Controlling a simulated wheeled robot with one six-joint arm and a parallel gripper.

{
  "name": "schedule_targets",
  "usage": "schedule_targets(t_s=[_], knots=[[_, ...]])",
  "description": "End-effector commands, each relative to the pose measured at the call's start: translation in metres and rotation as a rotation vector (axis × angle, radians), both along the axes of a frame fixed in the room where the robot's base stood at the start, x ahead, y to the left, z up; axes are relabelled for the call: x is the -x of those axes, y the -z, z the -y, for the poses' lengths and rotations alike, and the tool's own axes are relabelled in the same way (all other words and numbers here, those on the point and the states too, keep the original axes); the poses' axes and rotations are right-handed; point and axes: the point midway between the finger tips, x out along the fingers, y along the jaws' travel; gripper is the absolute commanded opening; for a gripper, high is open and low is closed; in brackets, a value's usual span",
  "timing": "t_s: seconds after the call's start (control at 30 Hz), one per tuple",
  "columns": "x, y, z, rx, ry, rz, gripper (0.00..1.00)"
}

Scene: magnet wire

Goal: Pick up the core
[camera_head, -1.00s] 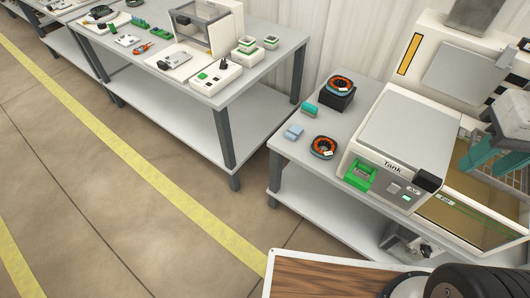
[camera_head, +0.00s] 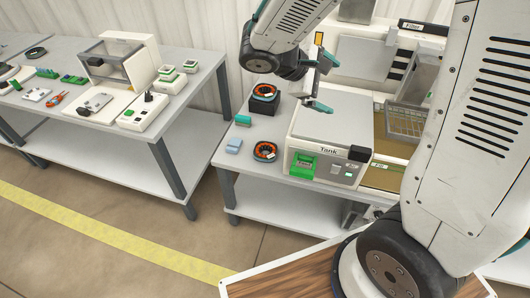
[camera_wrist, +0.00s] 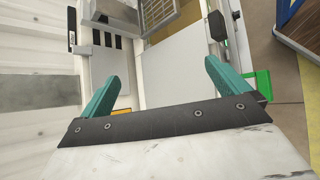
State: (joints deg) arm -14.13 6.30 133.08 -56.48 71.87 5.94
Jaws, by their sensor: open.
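Two ring-shaped cores with orange windings, dark rims and white tags show in the head view. One core (camera_head: 265,152) lies flat on the grey table left of the tank machine. The other core (camera_head: 265,91) sits on a black block (camera_head: 263,105) behind it. I cannot tell which one the task means. My gripper (camera_head: 320,90) is above the tank's white lid, to the right of both cores. Its teal fingers are spread apart and empty in the wrist view (camera_wrist: 160,78). Neither core shows in the wrist view.
The tank machine (camera_head: 333,125) has a green holder (camera_head: 303,166) on its front. A wire basket (camera_head: 404,122) hangs right of the lid. A teal piece (camera_head: 243,120) and a light-blue piece (camera_head: 233,145) lie left of the cores. Another cluttered table (camera_head: 205,70) stands further left.

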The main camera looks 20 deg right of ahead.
Motion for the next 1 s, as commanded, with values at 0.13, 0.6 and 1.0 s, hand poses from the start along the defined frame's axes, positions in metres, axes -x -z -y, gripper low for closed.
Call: schedule_targets(t_s=[0.13,0.6,1.0], knots=[[-0.056,0.043,-0.019,0.167,-0.219,-0.095,1.00],[-0.153,0.244,-0.113,0.522,-0.970,-0.368,1.00],[-0.128,0.373,-0.133,0.580,-1.349,-0.574,1.00]])
